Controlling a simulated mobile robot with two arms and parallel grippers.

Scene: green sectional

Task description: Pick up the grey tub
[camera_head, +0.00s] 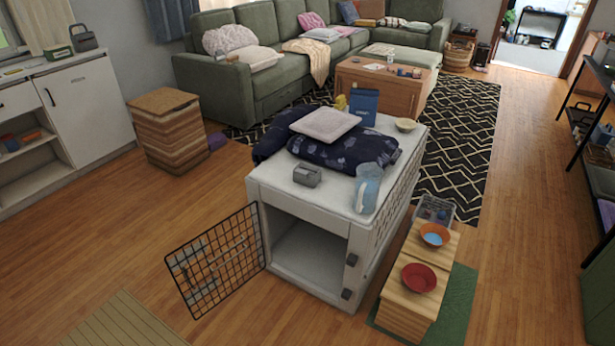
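A small grey box-like thing (307,176), which may be the grey tub, sits on the front part of the white pet crate's top (285,187). A grey open bin (447,203) with small items in it stands on the floor right of the crate, behind the wooden bowl stand; I cannot tell for sure which of the two is the tub. Neither of my grippers is in view.
The crate's black wire door (215,262) stands open to the left. Dark folded bedding (345,150), a blue-white bottle (367,188) and a bowl (406,125) share its top. The wooden stand (408,312) holds two bowls.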

